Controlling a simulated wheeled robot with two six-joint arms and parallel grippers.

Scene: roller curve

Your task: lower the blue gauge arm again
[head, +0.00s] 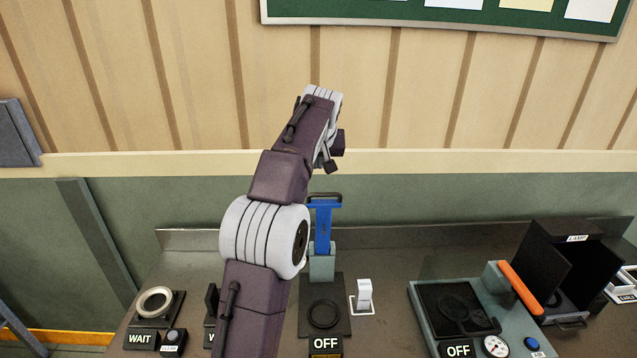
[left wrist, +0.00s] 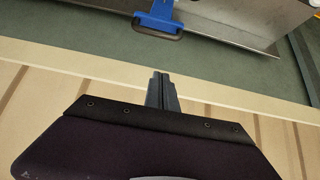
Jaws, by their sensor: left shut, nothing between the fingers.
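The blue gauge arm (head: 323,228) stands upright on a grey-green block behind a dark base plate with a ring. It has a dark bar handle (head: 324,197) at its top. In the left wrist view the blue arm (left wrist: 162,12) and its handle (left wrist: 158,28) show at the top edge. My left gripper (head: 331,167) is above the handle in the head view, apart from it. In the left wrist view its fingers (left wrist: 160,78) are together and empty, with a gap to the handle. My left arm hides part of the bench left of the gauge. My right gripper is not in view.
An OFF sign (head: 325,344) stands in front of the gauge base. A white switch (head: 364,290) is just to its right. Farther right is a green device with an orange handle (head: 519,287) and a black lamp box (head: 572,255). A WAIT station (head: 142,339) is at left.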

